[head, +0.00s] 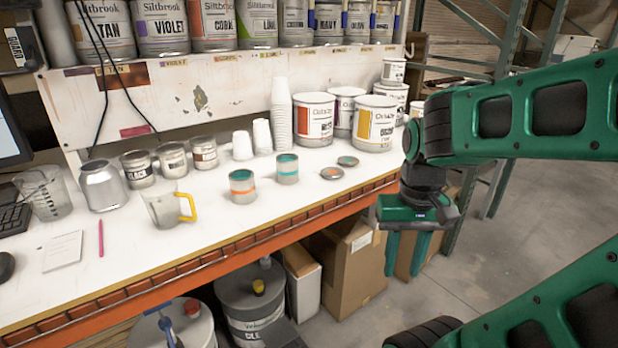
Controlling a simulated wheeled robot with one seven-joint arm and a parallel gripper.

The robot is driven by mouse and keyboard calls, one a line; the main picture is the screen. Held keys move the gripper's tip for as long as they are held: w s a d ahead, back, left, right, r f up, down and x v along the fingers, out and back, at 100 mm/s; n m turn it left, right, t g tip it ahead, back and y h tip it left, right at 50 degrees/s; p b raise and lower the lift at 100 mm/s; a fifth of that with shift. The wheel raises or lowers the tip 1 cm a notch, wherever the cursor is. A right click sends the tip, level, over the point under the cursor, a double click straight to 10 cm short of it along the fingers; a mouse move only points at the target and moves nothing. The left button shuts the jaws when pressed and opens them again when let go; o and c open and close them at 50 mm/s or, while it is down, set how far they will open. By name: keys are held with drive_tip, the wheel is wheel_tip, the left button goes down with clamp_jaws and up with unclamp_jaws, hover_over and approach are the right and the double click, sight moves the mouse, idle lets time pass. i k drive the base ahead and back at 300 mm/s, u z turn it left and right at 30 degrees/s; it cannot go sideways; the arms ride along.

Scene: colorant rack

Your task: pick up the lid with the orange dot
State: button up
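Two small grey lids lie flat on the white bench top, right of the small cans. The nearer lid (332,173) seems to have a small orange mark in its middle. The farther lid (348,161) lies just behind it to the right; its dot is too small to tell for sure. My gripper (407,258) hangs to the right of both lids, pointing down past the bench's front edge. Its two green fingers are apart, with nothing between them.
Two small cans with teal and orange bands (242,187) (287,169) stand left of the lids. Large paint cans (374,122) and stacked white cups (280,110) stand behind them. An orange beam (225,262) runs along the bench front. Cardboard boxes (350,268) stand below.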

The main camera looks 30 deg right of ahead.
sight(332, 173)
drive_tip(key=u, duration=0.1)
drive_tip(key=i, duration=1)
drive_tip(key=z, duration=0.05)
